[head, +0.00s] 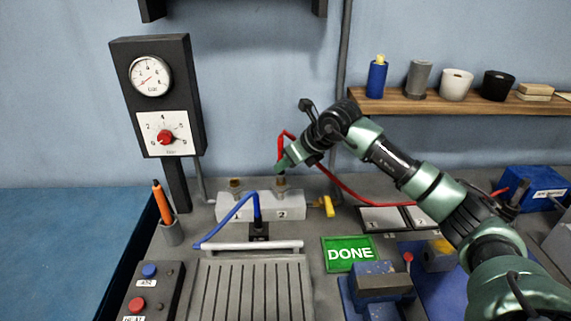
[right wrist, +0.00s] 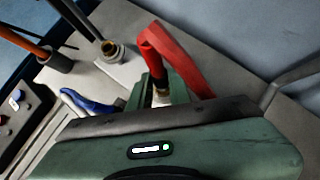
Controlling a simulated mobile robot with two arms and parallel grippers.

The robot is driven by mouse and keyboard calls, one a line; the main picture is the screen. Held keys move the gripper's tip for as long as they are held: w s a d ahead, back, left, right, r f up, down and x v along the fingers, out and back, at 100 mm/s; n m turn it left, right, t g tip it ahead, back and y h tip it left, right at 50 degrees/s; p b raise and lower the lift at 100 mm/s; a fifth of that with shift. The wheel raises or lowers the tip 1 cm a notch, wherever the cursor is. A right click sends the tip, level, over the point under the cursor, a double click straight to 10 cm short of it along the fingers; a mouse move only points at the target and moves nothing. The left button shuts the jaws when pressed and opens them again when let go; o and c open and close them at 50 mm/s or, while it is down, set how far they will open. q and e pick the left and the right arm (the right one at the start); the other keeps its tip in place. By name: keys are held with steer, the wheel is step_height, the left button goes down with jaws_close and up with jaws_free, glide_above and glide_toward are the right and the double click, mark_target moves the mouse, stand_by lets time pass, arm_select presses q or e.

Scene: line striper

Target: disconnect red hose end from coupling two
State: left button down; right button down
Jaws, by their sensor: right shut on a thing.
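The red hose (head: 341,186) loops up from the right of the coupling block (head: 262,209), and its end is in my right gripper (head: 283,163). My right gripper is shut on that hose end, directly above coupling two (head: 281,184), whose brass top shows just below the fingers. I cannot tell whether the hose end still touches it. In the right wrist view the red hose (right wrist: 177,52) bends over between the fingers, with brass just below it. Coupling one (head: 235,184) is bare; it also shows in the right wrist view (right wrist: 110,50). My left gripper is out of view.
A blue hose (head: 229,217) ends in front of the block, and a yellow valve handle (head: 329,206) is at its right. A green DONE sign (head: 349,254) and a blue vise (head: 376,282) lie in front.

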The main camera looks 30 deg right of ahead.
step_height(320, 180, up, 4)
steer(key=shift+f+p, duration=0.1)
steer(key=shift+p, duration=0.9)
